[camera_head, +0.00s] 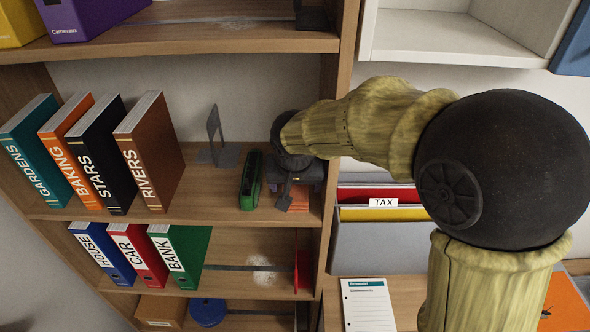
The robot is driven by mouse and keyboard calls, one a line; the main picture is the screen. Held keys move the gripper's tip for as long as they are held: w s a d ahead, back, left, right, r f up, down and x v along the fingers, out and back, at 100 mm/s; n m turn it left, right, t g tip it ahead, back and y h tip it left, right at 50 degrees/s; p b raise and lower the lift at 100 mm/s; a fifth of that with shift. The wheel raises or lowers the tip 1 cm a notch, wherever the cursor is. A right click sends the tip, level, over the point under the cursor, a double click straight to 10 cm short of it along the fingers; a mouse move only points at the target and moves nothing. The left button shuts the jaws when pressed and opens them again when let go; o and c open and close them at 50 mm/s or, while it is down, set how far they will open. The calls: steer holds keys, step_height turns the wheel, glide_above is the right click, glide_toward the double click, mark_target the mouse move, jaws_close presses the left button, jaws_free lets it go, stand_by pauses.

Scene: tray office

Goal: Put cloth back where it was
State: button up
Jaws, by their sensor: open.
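My gripper (285,193) reaches into the middle shelf of the wooden bookcase from the right, pointing down near the shelf's right end. Its jaws are small in this view and partly hidden by the wrist. Either could be the cloth; I cannot tell which from here. I see nothing clearly held between the fingers.
A green stapler-like object (250,181) and a grey bookend (217,143) stand left of the gripper. Books (150,150) fill the shelf's left. Below, binders (181,257) stand beside a whitish patch (264,275) on the lower shelf. A file holder (380,243) is right of the bookcase side.

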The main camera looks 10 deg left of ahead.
steer(key=b+v, duration=0.2)
steer(key=v, duration=0.8)
